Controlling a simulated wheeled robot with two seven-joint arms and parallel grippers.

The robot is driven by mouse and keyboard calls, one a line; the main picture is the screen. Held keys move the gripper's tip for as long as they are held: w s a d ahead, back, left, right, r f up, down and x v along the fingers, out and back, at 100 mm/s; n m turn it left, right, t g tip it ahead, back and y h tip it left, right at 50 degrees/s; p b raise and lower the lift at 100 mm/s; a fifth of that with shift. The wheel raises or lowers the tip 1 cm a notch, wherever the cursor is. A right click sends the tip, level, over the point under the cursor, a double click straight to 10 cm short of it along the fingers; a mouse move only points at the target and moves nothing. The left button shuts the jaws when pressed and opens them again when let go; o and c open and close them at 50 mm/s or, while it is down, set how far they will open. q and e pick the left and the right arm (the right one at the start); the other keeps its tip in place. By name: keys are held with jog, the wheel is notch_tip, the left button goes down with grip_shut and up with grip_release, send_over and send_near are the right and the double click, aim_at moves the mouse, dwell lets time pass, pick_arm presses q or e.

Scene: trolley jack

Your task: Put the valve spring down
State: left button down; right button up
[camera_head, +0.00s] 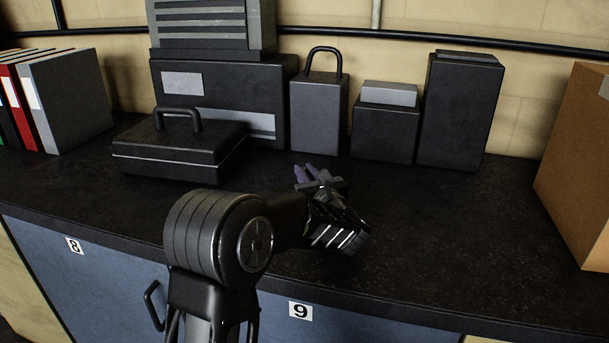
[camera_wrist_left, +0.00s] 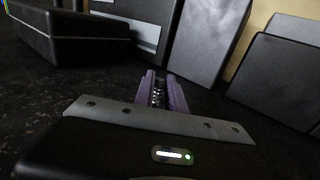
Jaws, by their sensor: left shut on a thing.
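My left gripper (camera_head: 308,174) reaches over the dark worktop (camera_head: 430,220) in the head view, with its purple fingers pointing toward the back. In the left wrist view its fingers (camera_wrist_left: 161,88) are closed on the valve spring (camera_wrist_left: 158,92), a small dark coil between them. In the head view the spring is too small and too hidden by the gripper to make out. I cannot tell whether the spring touches the worktop. My right gripper is not in view.
A black toolbox (camera_head: 180,150) lies left of the gripper. Behind stand a padlock-shaped grey box (camera_head: 318,115), a small dark box (camera_head: 385,135) and a tall dark box (camera_head: 460,110). Binders (camera_head: 65,100) stand far left, a cardboard box (camera_head: 575,165) far right. Worktop right of the gripper is clear.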

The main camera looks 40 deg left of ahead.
pick_arm(q)
notch_tip(320, 180, up, 10)
dwell(0.4)
jog(key=shift+f, duration=0.15)
dwell(0.3)
